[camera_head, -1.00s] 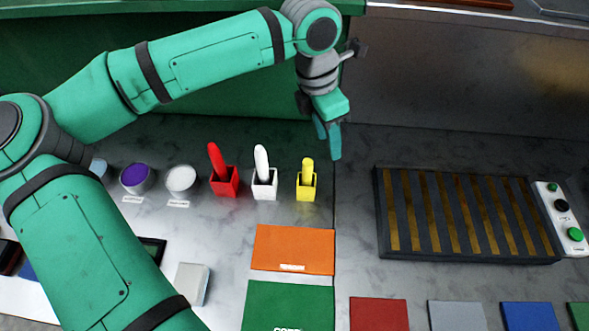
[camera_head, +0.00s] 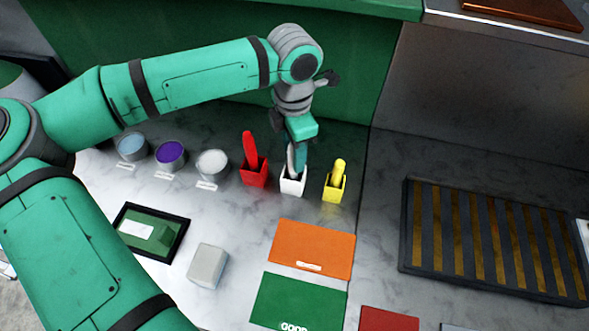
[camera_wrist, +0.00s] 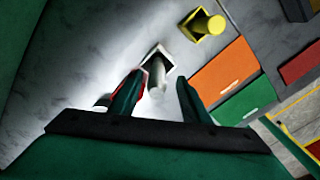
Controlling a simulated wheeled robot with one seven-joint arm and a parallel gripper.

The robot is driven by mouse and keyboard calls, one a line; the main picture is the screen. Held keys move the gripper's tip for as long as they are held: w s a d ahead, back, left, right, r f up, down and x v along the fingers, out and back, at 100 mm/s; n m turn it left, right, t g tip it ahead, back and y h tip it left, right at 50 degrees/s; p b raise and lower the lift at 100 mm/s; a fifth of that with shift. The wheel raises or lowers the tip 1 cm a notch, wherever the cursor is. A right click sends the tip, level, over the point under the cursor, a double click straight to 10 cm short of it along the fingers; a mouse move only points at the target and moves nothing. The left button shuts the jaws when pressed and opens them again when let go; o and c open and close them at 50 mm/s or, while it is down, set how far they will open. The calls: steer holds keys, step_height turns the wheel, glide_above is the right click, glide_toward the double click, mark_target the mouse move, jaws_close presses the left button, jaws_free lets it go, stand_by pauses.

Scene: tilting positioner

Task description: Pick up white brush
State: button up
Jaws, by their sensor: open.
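The white brush (camera_wrist: 157,86) stands in a small white square holder (camera_head: 292,185). In the wrist view its handle shows between my two fingers, closer to the left one, and the holder (camera_wrist: 160,58) is just beyond the fingertips. My gripper (camera_head: 296,160) points down over the white holder in the head view and hides most of the brush there. In the wrist view my gripper (camera_wrist: 160,85) is open, with a gap between its fingers. I cannot tell whether a finger touches the brush.
A red brush in a red holder (camera_head: 256,175) stands close on the left, a yellow one in a yellow holder (camera_head: 335,188) on the right. Paint cups, including a purple one (camera_head: 170,155), are farther left. Orange (camera_head: 310,247) and green mats lie in front. A slatted tray (camera_head: 405,235) is at right.

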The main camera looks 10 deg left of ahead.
mark_target(291, 163)
step_height(291, 163, down, 4)
steer(key=shift+w+a, duration=0.1)
steer(key=shift+w+f, duration=0.3)
steer(key=shift+f, duration=0.35)
steer(key=shift+s, duration=0.1)
steer(key=shift+c, duration=0.6)
steer(key=c, duration=0.5)
steer(key=shift+s, duration=0.1)
jaws_close()
steer(key=shift+s+a, duration=0.1)
steer(key=shift+a, duration=0.1)
